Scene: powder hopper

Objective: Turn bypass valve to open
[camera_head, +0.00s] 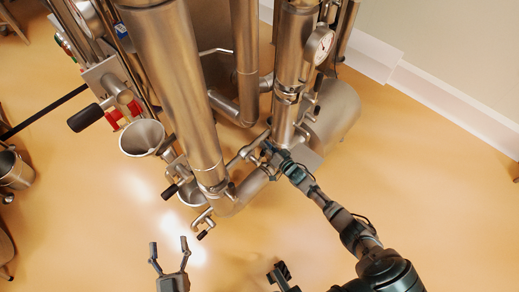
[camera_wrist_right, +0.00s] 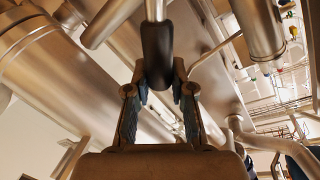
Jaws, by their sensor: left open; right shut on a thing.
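In the head view, my right arm reaches up from the bottom right to the steel pipework, and its gripper (camera_head: 268,152) is at the pipes below the right column. In the right wrist view, that gripper (camera_wrist_right: 158,80) is shut on a black-gripped valve handle (camera_wrist_right: 157,52) on a metal rod. The handle stands upright in that view, between the two fingers. In the head view the held handle is mostly hidden by the gripper. My left gripper (camera_head: 169,246) is open and empty, above the floor at the bottom, apart from the machine. No bypass label is readable.
Other black-gripped levers stick out at the left (camera_head: 86,117) and lower front (camera_head: 203,235). A steel funnel (camera_head: 142,137) is at the machine's left side. A round gauge (camera_head: 318,45) is on the right column. A steel bucket (camera_head: 15,172) stands far left. The front floor is clear.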

